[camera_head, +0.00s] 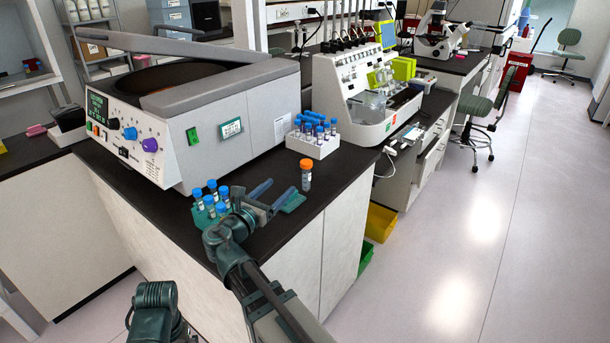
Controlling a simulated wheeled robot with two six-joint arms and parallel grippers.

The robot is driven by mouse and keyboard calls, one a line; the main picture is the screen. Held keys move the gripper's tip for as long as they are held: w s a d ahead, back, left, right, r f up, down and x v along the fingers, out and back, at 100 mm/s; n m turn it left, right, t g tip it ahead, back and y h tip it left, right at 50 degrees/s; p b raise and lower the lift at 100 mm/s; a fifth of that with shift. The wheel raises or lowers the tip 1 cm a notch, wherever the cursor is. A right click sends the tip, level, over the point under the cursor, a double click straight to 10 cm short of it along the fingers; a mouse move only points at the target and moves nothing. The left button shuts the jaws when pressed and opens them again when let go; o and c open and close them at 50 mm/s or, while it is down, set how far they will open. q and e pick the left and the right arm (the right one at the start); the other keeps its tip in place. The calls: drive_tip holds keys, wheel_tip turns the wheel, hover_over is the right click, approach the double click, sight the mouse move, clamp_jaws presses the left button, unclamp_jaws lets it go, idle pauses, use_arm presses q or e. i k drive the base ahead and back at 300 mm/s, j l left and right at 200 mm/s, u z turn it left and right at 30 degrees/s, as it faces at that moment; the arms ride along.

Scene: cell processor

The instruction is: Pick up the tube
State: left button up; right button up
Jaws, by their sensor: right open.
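A single tube (306,176) with an orange cap and a clear body stands upright near the right edge of the black bench top. My right gripper (283,186) is open, with its two fingers spread and pointing toward the tube. It is a little to the left of the tube, with a gap between, and nothing is between the fingers. Several blue-capped tubes (210,198) stand just left of the right gripper, partly hidden by it. Part of my left arm shows at the bottom left, but its gripper is not in view.
A large white centrifuge (235,125) fills the bench (340,168) at the left. A white rack (312,147) of blue-capped tubes stands behind the orange-capped tube. A white cell processor (370,130) stands farther back. Yellow (380,222) and green bins sit on the floor.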

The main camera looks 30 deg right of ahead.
sight(306, 173)
drive_tip(key=k+l+u, duration=0.2)
drive_tip(key=l, duration=0.2)
drive_tip(key=l+u, duration=0.2)
drive_tip(key=l, duration=0.2)
drive_tip(key=k+l+u, duration=0.2)
drive_tip(key=k+l, duration=0.05)
drive_tip(key=l, duration=0.1)
